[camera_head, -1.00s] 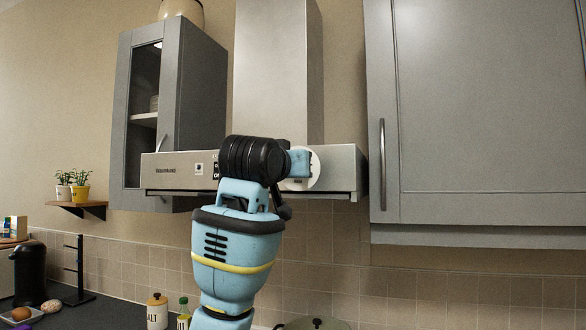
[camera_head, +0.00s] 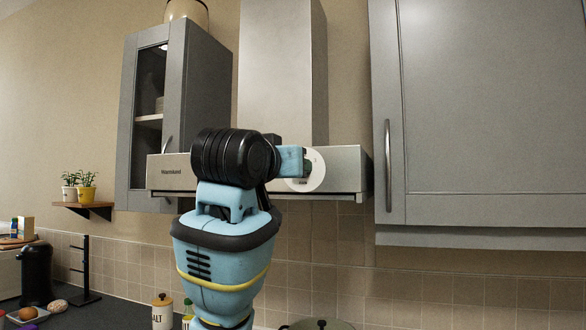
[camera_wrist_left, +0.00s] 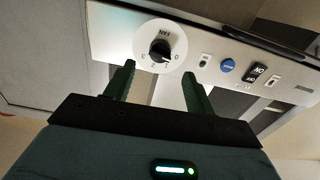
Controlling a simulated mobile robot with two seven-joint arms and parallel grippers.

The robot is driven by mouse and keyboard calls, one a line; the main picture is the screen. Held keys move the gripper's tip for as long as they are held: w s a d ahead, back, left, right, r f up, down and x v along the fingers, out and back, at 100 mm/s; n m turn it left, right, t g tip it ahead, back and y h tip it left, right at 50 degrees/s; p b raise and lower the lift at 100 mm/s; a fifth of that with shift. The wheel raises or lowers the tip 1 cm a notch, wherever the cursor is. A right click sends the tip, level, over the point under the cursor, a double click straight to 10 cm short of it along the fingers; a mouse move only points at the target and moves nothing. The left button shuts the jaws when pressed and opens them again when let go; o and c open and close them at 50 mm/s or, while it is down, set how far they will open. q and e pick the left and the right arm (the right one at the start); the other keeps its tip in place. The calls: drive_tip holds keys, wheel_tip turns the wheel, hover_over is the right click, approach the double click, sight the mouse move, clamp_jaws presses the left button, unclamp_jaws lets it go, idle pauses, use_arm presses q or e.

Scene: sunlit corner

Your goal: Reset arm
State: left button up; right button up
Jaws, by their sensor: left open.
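My left arm rises in the middle of the head view. Its gripper (camera_head: 308,167) is at the front of the range hood (camera_head: 220,178), partly hidden behind my wrist. In the left wrist view my left gripper (camera_wrist_left: 160,70) is open, its two dark green fingers apart with nothing between them. The round white fan dial (camera_wrist_left: 174,37) with a black knob (camera_wrist_left: 160,50) lies just beyond the fingertips, apart from them. The dial also shows in the head view (camera_head: 317,178). My right gripper is out of view.
A grey cabinet with a glass door (camera_head: 150,85) hangs left of the hood, and a large grey cabinet (camera_head: 480,110) hangs right. Below are a salt jar (camera_head: 162,314), a pot lid (camera_head: 318,324) and a black stand (camera_head: 84,270). Open air lies between the hood and counter.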

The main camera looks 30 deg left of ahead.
use_arm(q)
drive_tip(key=shift+s+d, duration=0.1)
drive_tip(key=shift+s, duration=0.4)
